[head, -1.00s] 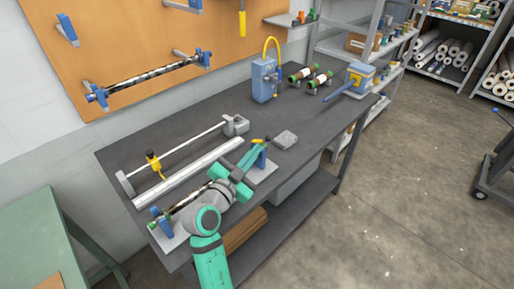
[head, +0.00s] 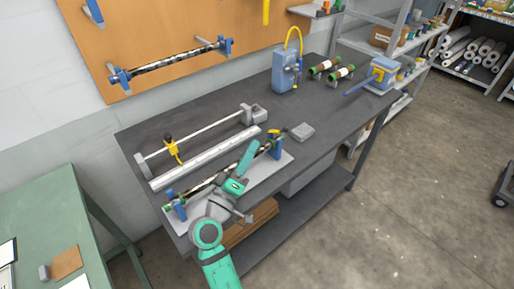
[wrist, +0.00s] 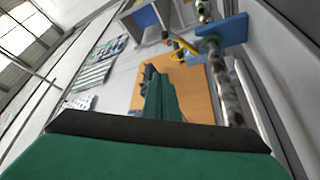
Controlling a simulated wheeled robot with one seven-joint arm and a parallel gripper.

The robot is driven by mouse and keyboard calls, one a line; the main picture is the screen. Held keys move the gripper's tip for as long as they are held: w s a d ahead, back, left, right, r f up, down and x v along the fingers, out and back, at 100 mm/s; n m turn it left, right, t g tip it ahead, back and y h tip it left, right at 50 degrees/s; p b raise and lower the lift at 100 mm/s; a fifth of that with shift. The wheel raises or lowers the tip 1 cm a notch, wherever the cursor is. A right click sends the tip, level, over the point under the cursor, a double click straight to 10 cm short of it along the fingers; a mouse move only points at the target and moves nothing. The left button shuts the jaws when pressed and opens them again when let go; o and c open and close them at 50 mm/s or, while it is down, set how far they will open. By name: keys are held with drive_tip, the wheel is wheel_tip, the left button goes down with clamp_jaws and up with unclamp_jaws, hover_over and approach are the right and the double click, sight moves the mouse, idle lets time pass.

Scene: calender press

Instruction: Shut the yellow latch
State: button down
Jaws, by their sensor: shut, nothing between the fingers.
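The yellow latch (head: 274,131) sits at the top of the blue post (head: 276,149) at the right end of the roller stand. In the wrist view a yellow piece, apparently the latch (wrist: 184,46), sticks out left beside the blue post (wrist: 228,34). I cannot tell whether it is fully closed. A dark mottled roller (head: 209,183) lies between this post and the left blue post (head: 176,205). My gripper (head: 253,149) is shut and empty over the stand, left of the latch and apart from it. Its green fingers show in the wrist view (wrist: 160,100).
A pale bar (head: 205,158) and a rod holder with a yellow clamp (head: 173,150) lie behind the stand. A blue device with a yellow hose (head: 287,72) stands farther back. The bench (head: 335,115) is clear at middle right.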

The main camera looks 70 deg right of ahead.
drive_tip(key=s+d, duration=0.4)
drive_tip(key=d, duration=0.5)
drive_tip(key=shift+r, duration=0.15)
drive_tip(key=shift+s, duration=0.15)
